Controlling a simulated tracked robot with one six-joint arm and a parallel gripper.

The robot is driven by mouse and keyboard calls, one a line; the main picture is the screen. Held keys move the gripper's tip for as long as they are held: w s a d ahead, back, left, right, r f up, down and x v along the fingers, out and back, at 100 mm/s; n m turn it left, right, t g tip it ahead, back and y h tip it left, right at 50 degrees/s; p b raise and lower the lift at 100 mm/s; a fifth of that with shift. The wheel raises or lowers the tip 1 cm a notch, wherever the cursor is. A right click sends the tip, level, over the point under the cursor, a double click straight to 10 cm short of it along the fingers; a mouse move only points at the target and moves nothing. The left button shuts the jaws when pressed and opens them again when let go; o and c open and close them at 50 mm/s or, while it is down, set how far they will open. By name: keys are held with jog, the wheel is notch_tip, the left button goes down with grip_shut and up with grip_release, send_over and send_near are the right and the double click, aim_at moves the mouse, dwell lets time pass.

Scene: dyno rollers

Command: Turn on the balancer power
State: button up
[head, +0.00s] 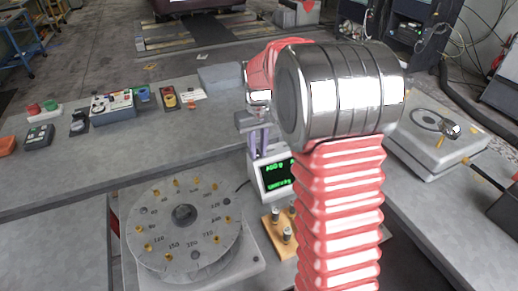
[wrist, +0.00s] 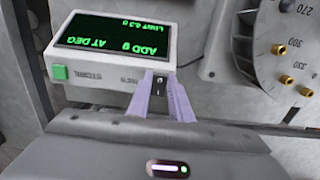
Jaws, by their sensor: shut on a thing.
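The balancer (wrist: 115,77) is a small white box with a lit screen of green text, upside down in the wrist view. In the head view my gripper (head: 258,147) comes down onto the balancer from above, and the switch is hidden.
A numbered grey disc (head: 160,215) with brass studs lies left of the balancer. A wooden block (head: 273,232) with small metal pieces stands in front of it. Control boxes (head: 112,107) line the left bench. A grey plate (head: 420,140) is on the right.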

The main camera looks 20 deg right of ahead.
grip_shut()
jog(key=shift+w, duration=0.1)
jog(key=shift+w+r+g, duration=0.1)
jog(key=shift+w+g, duration=0.15)
jog(key=shift+g, duration=0.55)
jog(key=shift+w+g, duration=0.2)
jog(key=shift+g, duration=0.6)
jog(key=o, duration=0.8)
grip_release()
jog(key=shift+r, duration=0.15)
